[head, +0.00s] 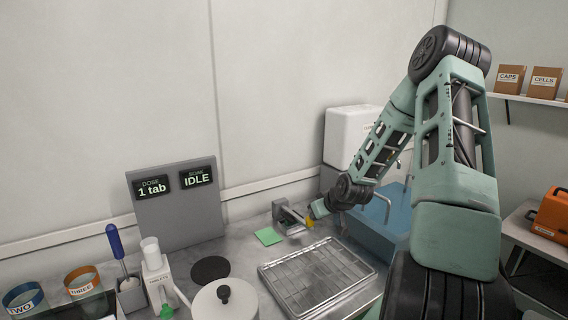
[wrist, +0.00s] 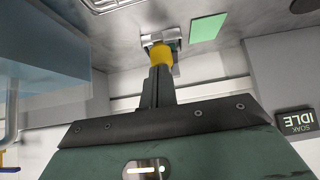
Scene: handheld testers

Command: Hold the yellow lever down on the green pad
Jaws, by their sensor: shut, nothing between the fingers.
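The yellow lever (head: 310,221) shows as a small yellow piece at the right end of a grey metal fixture (head: 288,215) on the counter. It also shows in the wrist view (wrist: 161,56), just beyond my fingertips. My gripper (head: 319,209) is shut and empty, its dark fingers (wrist: 158,78) lined up with the lever. The fingers hide part of the lever; I cannot tell whether they touch it. The flat green pad (head: 268,236) lies on the counter left of the fixture, and in the wrist view (wrist: 207,27) it is to the upper right. The lever is apart from the pad.
A metal tray (head: 300,283) lies in front of the fixture. A blue basin (head: 383,238) and white box (head: 349,135) stand to the right and behind. A grey panel (head: 176,215) reads "DOSE 1 tab" and "SOAK IDLE". A white lidded pot (head: 224,305) stands front left.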

